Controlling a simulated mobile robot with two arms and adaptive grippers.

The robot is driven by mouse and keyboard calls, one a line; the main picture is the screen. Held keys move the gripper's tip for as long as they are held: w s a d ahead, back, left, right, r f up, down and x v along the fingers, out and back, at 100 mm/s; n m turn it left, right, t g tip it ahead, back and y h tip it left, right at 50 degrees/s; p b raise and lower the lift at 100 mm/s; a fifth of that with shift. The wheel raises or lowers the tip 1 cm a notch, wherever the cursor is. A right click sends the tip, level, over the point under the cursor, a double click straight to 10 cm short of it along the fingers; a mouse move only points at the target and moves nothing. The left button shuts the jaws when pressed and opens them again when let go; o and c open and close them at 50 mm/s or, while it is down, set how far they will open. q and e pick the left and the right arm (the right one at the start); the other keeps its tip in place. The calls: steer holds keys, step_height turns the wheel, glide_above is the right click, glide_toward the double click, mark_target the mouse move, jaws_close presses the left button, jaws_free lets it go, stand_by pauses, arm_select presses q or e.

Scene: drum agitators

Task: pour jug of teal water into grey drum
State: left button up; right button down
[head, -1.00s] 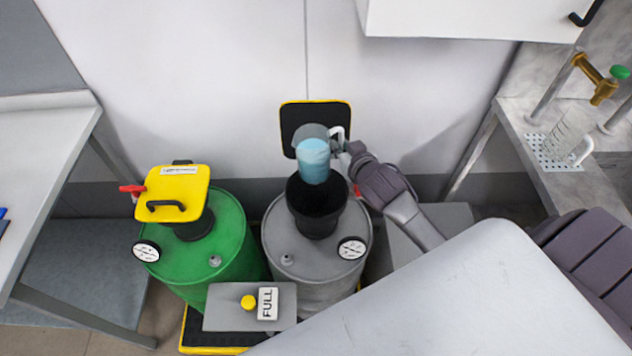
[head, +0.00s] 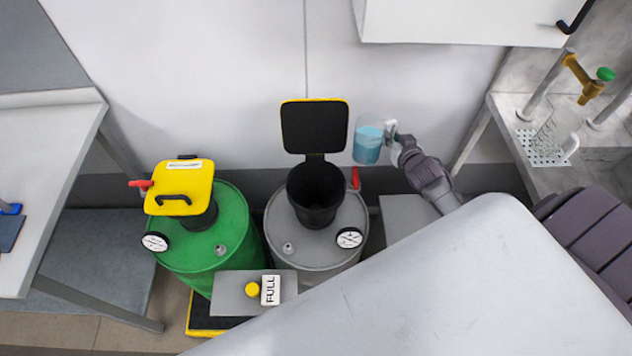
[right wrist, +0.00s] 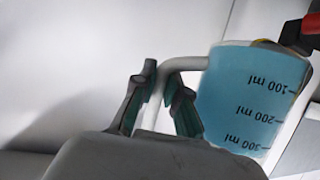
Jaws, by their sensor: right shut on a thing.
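The clear jug (head: 368,142) of teal water is held in the air to the right of the grey drum's opening, close to upright. My right gripper (head: 397,143) is shut on its white handle. In the right wrist view the jug (right wrist: 245,100) shows its millilitre marks, and the gripper's fingers (right wrist: 160,95) close around the handle. The grey drum (head: 310,250) stands with its yellow-edged black lid (head: 314,127) raised behind a black funnel-like opening (head: 317,195). My left gripper is not in view.
A green drum (head: 225,240) with a shut yellow lid (head: 180,188) stands left of the grey drum. A panel marked FULL (head: 270,290) with a yellow button is in front. Another jug (head: 552,142) sits under a tap at right. A white cabinet (head: 450,22) hangs above.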

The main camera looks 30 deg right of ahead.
mark_target(378, 124)
steer(key=shift+a+r, duration=0.1)
steer(key=a+r+n+h+b, duration=0.1)
steer(key=b, duration=0.1)
steer(key=a+r+n+h+b, duration=0.1)
steer(key=r+n+b, duration=0.1)
steer(key=shift+w+a+r+n+t+h, duration=0.1)
steer(key=shift+a+r+n+t+h, duration=0.2)
steer(key=shift+a, duration=0.1)
steer(key=shift+w+a+r+n+t+h+b, duration=0.15)
steer(key=shift+a+r+n+h+b, duration=0.15)
steer(key=shift+a+n+b, duration=0.2)
steer(key=shift+s+a+r+n+t+h+b, duration=0.15)
steer(key=shift+a+r+n+h+b, duration=0.2)
steer(key=shift+b, duration=0.25)
steer(key=shift+w+a+n, duration=0.1)
steer(key=shift+a+n, duration=0.1)
steer(key=shift+n, duration=0.05)
steer(key=shift+a+r+n+t+h+b, duration=0.4)
steer(key=shift+a+r+n+b, duration=0.15)
steer(key=shift+n+b, duration=0.4)
stand_by(1.2)
steer(key=shift+w+a+r+n+t+h+b, duration=0.15)
steer(key=shift+a+n+t+h+b, duration=0.3)
steer(key=shift+a+n, duration=0.65)
stand_by(2.5)
